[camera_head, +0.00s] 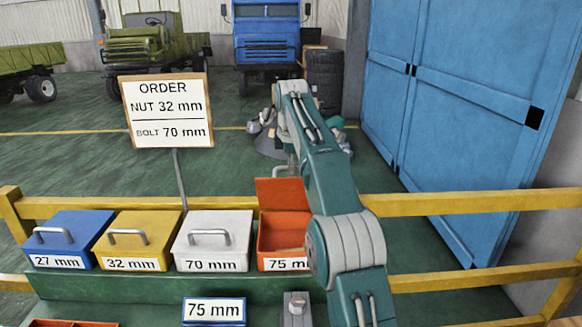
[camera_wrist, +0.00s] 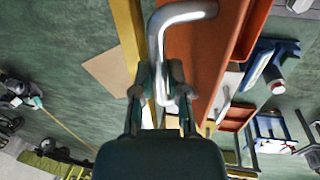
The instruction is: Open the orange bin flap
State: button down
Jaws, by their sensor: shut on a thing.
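The orange bin (camera_head: 262,236), labelled 75 mm, stands at the right end of the row, partly hidden by my arm. Its orange flap (camera_head: 280,194) is raised at the back, and the bin's inside shows. In the wrist view the flap (camera_wrist: 210,50) carries a bent metal handle (camera_wrist: 186,14). My gripper (camera_wrist: 160,92) is shut on this handle, with a finger on each side of it. In the head view the gripper is mostly hidden behind my arm.
Blue (camera_head: 70,235), yellow (camera_head: 138,235) and white (camera_head: 212,235) bins with lids down stand to the left. An order sign (camera_head: 168,110) rises behind them. A yellow rail (camera_head: 440,204) runs behind the row. A blue cabinet (camera_head: 460,100) stands at the right.

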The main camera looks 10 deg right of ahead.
jog(key=shift+f, duration=0.3)
jog(key=c, duration=0.7)
grip_release()
jog(key=shift+w, duration=0.1)
jog(key=shift+o, duration=0.2)
jog(key=shift+r, duration=0.1)
